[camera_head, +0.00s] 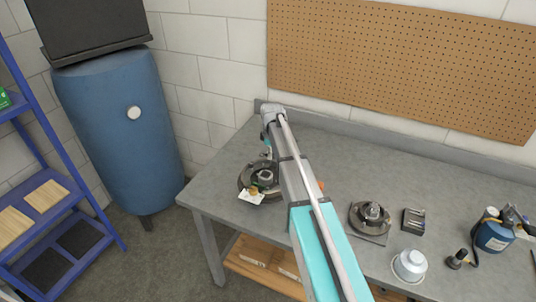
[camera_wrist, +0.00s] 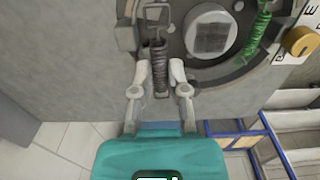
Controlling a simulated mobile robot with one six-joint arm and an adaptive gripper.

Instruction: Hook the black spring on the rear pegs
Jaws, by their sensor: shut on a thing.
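The black spring (camera_wrist: 158,64) is between the two fingertips of my gripper (camera_wrist: 159,72) in the wrist view, and the gripper is shut on it. The spring runs up and down in the picture, its upper end close to a metal bracket (camera_wrist: 153,14) at the edge of the round brake assembly (camera_wrist: 188,68). I cannot tell whether either end is on a peg. A green spring (camera_wrist: 257,38) lies along the assembly's right side. In the head view the assembly (camera_head: 245,185) sits at the bench's left end, and my arm hides most of the gripper.
A brass knob (camera_wrist: 298,42) is at the right of the wrist view. On the bench (camera_head: 335,145) stand a second round assembly (camera_head: 370,216), a small dark block (camera_head: 413,221), a white cup (camera_head: 410,264) and a blue canister (camera_head: 493,236). The bench's back strip is clear.

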